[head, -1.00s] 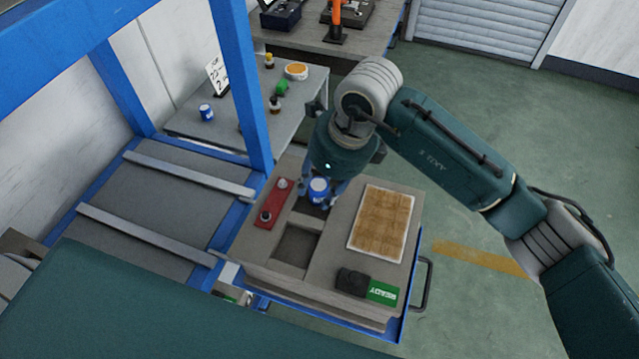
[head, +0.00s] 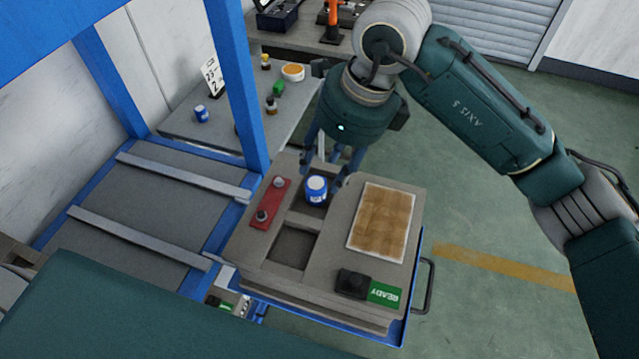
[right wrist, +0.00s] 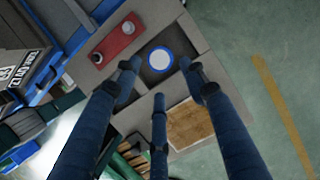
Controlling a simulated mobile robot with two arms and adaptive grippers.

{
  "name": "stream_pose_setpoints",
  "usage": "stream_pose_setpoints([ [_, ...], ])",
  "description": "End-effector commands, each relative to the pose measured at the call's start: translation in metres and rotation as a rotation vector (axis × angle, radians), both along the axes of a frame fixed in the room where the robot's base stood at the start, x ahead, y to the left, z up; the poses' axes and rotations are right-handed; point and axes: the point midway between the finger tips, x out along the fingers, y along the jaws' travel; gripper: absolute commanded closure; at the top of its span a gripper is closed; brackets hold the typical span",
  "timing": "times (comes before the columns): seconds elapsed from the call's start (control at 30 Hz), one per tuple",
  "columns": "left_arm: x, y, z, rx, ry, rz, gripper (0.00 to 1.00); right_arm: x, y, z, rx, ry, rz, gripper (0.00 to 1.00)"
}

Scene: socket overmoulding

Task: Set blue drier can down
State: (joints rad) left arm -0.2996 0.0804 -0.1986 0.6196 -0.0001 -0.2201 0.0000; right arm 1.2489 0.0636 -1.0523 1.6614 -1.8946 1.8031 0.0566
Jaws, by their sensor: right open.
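A blue can with a white top (head: 316,190) stands upright in the far pocket of the grey-brown fitted tray (head: 264,275). In the right wrist view the can (right wrist: 160,60) shows from above as a white disc with a blue rim. My right gripper (head: 328,160) is open and empty, just above and beyond the can. In the right wrist view its fingers (right wrist: 158,76) are spread, with the can clear beyond their tips. My left gripper is not in view.
The tray also holds a red plate (head: 269,203) with two knobs, a brown panel (head: 383,222), a dark block and a green READY label (head: 384,294). Its near pocket (head: 293,246) is empty. Another blue can (head: 201,113) stands on a grey table behind. A blue post (head: 237,80) rises left.

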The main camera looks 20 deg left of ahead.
Motion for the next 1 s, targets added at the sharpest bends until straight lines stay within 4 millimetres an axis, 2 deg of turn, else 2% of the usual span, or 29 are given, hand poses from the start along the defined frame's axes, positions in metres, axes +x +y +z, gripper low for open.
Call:
stream_pose_setpoints([
  [0.1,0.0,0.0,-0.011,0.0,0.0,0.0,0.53,0.0,-0.006,0.02,0.0,-0.004,-0.001,0.57],
  [0.3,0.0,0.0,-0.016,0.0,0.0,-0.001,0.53,-0.002,-0.011,0.042,0.0,0.0,0.0,0.57],
  [1.0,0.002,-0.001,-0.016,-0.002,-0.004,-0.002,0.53,-0.002,-0.012,0.046,0.0,0.001,0.0,0.57],
])
